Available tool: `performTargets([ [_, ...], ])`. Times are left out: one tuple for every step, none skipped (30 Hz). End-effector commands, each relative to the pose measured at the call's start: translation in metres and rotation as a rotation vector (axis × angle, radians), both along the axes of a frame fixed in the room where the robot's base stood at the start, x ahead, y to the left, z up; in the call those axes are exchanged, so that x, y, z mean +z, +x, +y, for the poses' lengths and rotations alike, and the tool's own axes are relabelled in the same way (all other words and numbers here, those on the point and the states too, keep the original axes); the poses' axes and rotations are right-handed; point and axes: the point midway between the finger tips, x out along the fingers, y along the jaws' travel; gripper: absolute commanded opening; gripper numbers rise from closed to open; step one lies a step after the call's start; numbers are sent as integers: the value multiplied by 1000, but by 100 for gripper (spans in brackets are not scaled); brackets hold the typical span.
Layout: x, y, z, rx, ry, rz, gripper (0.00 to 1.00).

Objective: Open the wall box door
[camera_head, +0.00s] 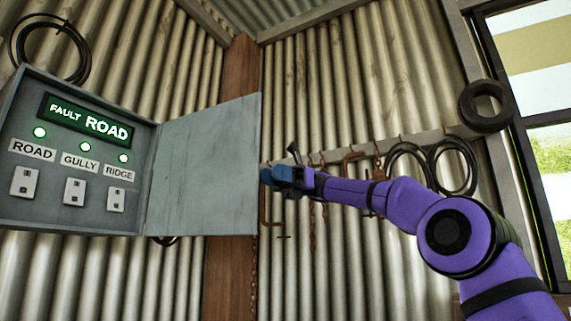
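The grey wall box (70,205) hangs on the corrugated wall at the left. Its door (205,170) is swung out to the right on the box's right edge and stands wide open. Inside are a green sign reading "FAULT ROAD" (87,119), lit green lamps, and switches under the labels ROAD, GULLY and RIDGE. My gripper (270,177) is at the end of my purple arm, at the door's free right edge. Its fingertips are small and partly merge with the door edge, so I cannot tell if it touches or grips it.
A wooden post (231,270) stands behind the door. A rail (340,150) on the back wall carries hanging chains, clamps and black cable coils (455,168). A black ring (486,106) hangs beside the window at the right. A cable coil (50,48) hangs above the box.

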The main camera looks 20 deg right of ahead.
Motion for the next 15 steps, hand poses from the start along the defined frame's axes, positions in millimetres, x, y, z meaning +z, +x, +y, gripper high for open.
performTargets([
  [2, -9, -1, -1, -4, -2, 36],
  [2, -13, -1, -1, -5, -2, 36],
  [2, -18, -1, 0, -5, -1, 36],
  [2, -22, -2, -1, -5, 1, 36],
  [1, -26, -2, -2, -5, 2, 36],
  [2, -32, -2, -2, -6, 1, 36],
  [2, -36, -3, -1, -6, 1, 36],
  [3, -40, -4, -2, -6, 1, 36],
  [3, -45, -4, 0, -6, 2, 36],
  [3, -49, -4, 0, -6, 2, 36],
  [3, -53, -4, -1, -7, 3, 36],
  [3, -57, -5, -1, -7, 3, 36],
  [4, -60, -5, 0, -6, 3, 36],
  [4, -63, -6, 0, -6, 3, 36],
  [4, -66, -6, 0, -6, 2, 36],
])
